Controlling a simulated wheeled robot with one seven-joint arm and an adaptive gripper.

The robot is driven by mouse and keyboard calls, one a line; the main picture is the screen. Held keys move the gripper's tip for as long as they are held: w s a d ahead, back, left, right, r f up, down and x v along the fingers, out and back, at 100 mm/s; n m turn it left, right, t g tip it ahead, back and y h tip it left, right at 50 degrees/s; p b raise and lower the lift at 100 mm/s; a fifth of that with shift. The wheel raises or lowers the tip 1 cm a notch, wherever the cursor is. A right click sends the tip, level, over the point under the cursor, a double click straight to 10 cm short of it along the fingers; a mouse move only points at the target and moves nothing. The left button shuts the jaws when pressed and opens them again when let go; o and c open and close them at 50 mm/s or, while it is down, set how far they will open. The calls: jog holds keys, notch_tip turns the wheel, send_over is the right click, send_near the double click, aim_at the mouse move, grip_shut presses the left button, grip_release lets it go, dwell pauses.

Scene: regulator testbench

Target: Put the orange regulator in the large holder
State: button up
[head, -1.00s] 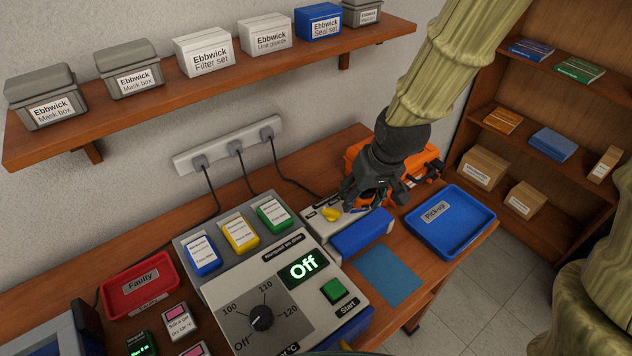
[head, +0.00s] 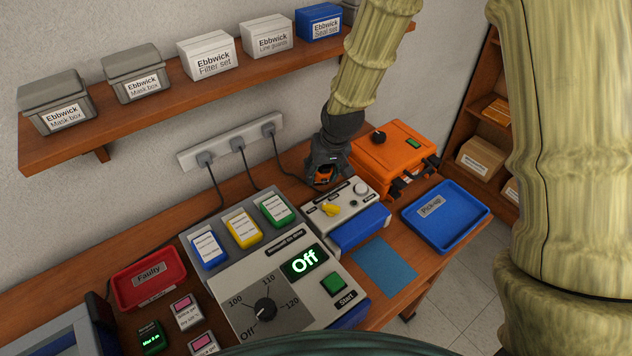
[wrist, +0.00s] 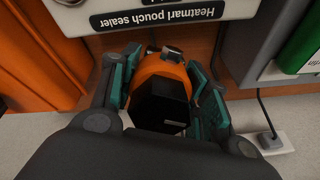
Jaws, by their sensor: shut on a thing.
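The orange regulator (wrist: 164,72) has a rounded orange body and a black faceted end. It sits between the teal-lined fingers of my gripper (wrist: 163,88) in the wrist view, and the fingers are shut on it. In the head view my gripper (head: 322,184) points down behind the left end of the pouch sealer, with a bit of the orange regulator (head: 324,174) showing between its fingers. The regulator's far end is mostly hidden, and I cannot tell whether it touches the table. No large holder can be clearly made out in either view.
The pouch sealer (head: 343,209) and orange case (head: 395,157) stand close to my gripper. A power strip (head: 230,141) with cables runs along the wall. The blue Pick-up tray (head: 447,215) is empty at right; the red Faulty tray (head: 148,282) is at left.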

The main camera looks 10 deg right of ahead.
aim_at(317, 180)
jog(key=shift+p+x, duration=0.6)
jog(key=shift+x, duration=1.85)
jog(key=shift+w+a+f+p, duration=0.1)
jog(key=shift+w+f+p, duration=0.2)
jog(key=shift+f, duration=0.2)
jog(key=shift+w+a+r+g+h+p, duration=0.1)
jog(key=shift+g+h+p, duration=0.25)
jog(key=shift+g+p, duration=0.5)
jog(key=shift+w+r+g+h+p, duration=0.1)
jog(key=shift+g+h+p, duration=0.25)
jog(key=shift+g+p, duration=0.45)
jog(key=shift+s+f+p, duration=0.1)
jog(key=shift+f+p, duration=0.3)
jog(key=shift+f, duration=0.6)
jog(key=shift+f, duration=0.15)
jog(key=o, duration=1.5)
jog(key=shift+c, duration=0.2)
jog(key=shift+r, duration=0.25)
